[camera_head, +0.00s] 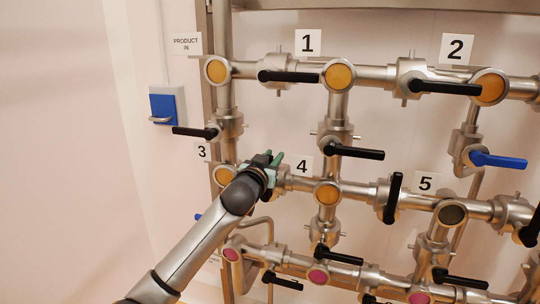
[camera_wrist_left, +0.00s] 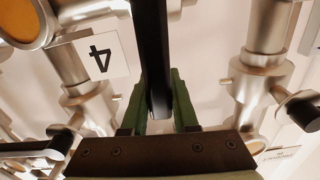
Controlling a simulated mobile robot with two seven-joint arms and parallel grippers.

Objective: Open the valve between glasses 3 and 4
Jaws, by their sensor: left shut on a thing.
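Sight glass 3 (camera_head: 224,176) and sight glass 4 (camera_head: 327,193) are amber discs on the middle steel pipe, near the number plates 3 (camera_head: 202,152) and 4 (camera_head: 303,167). My left gripper (camera_head: 274,160) is between them, in front of the valve there, and hides most of it in the head view. In the left wrist view the green fingers (camera_wrist_left: 160,112) are shut on the black valve handle (camera_wrist_left: 152,50), one on each side. The handle runs from the fingers to the picture's top edge. Plate 4 (camera_wrist_left: 88,57) shows beside it, turned over. My right gripper is not in view.
Other black handles stick out close by, at the upright valve below glass 1 (camera_head: 355,152), left of glass 3 (camera_head: 193,132) and on the lower pipe (camera_head: 283,281). A blue box (camera_head: 167,107) hangs on the left wall.

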